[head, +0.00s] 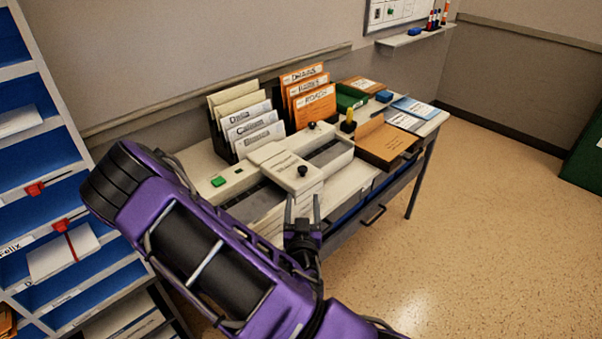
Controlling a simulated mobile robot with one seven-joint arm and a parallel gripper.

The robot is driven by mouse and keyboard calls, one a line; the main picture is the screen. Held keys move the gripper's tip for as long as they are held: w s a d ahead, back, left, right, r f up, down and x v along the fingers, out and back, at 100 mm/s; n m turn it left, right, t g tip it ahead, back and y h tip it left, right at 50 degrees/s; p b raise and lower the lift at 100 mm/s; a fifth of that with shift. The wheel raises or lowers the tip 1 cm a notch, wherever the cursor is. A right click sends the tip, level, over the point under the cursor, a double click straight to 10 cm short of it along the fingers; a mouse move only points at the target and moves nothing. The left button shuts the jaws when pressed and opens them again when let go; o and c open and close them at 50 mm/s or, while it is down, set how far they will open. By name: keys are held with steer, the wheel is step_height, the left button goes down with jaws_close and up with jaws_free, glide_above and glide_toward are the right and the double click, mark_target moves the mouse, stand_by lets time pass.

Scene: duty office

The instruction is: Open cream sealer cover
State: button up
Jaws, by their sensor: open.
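The cream sealer (232,179) stands on the table in the head view, with a green button at its left end. Its cover looks like the cream block (285,164) with a black knob (302,171) on top. A second black knob (312,125) sits farther back on the cream parts; I cannot tell which piece it belongs to. My gripper (303,208) is open and empty, with its fingers upright just in front of and below the nearer knob in the picture. I see no contact with the knob. My arm hides part of the table's front left.
Pale folders (246,117) and orange folders (308,90) stand upright behind the sealer. A brown box (386,141), a stamp (348,122) and a green tray (350,97) are to its right. A shelf unit (40,150) rises at left.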

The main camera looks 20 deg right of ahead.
mark_target(302, 171)
steer(key=b+x, duration=0.5)
steer(key=x, duration=0.9)
steer(key=shift+w+f+b, duration=0.1)
steer(key=shift+b, duration=0.3)
jaws_close()
stand_by(0.9)
